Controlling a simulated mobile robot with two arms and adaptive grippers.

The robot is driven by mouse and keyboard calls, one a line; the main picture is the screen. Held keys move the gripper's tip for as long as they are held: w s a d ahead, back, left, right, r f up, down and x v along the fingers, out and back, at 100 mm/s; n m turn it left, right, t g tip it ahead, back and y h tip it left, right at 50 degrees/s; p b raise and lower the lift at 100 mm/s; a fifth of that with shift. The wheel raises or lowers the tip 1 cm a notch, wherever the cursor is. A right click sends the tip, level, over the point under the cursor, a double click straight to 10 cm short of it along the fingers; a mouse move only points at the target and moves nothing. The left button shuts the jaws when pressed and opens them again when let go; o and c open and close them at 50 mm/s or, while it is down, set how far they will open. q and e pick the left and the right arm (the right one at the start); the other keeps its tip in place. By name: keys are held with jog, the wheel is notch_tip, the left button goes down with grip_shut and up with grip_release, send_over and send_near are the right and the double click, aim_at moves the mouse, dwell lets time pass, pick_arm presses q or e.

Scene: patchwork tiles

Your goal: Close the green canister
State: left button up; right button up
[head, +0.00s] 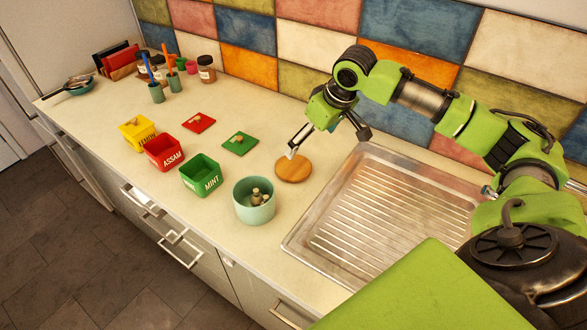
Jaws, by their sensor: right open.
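The green canister (201,177), labelled MINT, stands open on the counter with its dark inside showing. A square green lid (240,146) with a small wooden knob lies flat on the counter, behind and to the right of it. My right gripper (328,145) is open and empty, its fingers spread. One fingertip shows just above or on a round wooden disc (294,170); I cannot tell whether it touches. The gripper is to the right of the green lid and apart from it. My left gripper is not in view.
An open red ASSAM canister (164,153) and a yellow canister (138,136) stand to the left; a red lid (199,123) lies behind. A pale green pot (254,210) holding small items stands in front of the disc. A metal sink drainer (380,215) lies right.

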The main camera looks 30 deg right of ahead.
jog(key=p, duration=0.2)
send_over(295, 167)
jog(key=s, duration=0.3)
jog(key=f, duration=0.7)
jog(key=shift+w+d+f, duration=0.2)
jog(key=shift+f, duration=0.2)
jog(key=shift+f, duration=0.2)
jog(key=p+x, duration=0.2)
jog(key=x, duration=0.2)
jog(key=shift+w+a+f, duration=0.1)
jog(key=shift+f, duration=0.1)
jog(key=shift+w+f, duration=0.1)
jog(key=shift+f, duration=0.1)
jog(key=shift+c, duration=0.4)
jog(key=c, duration=1.1)
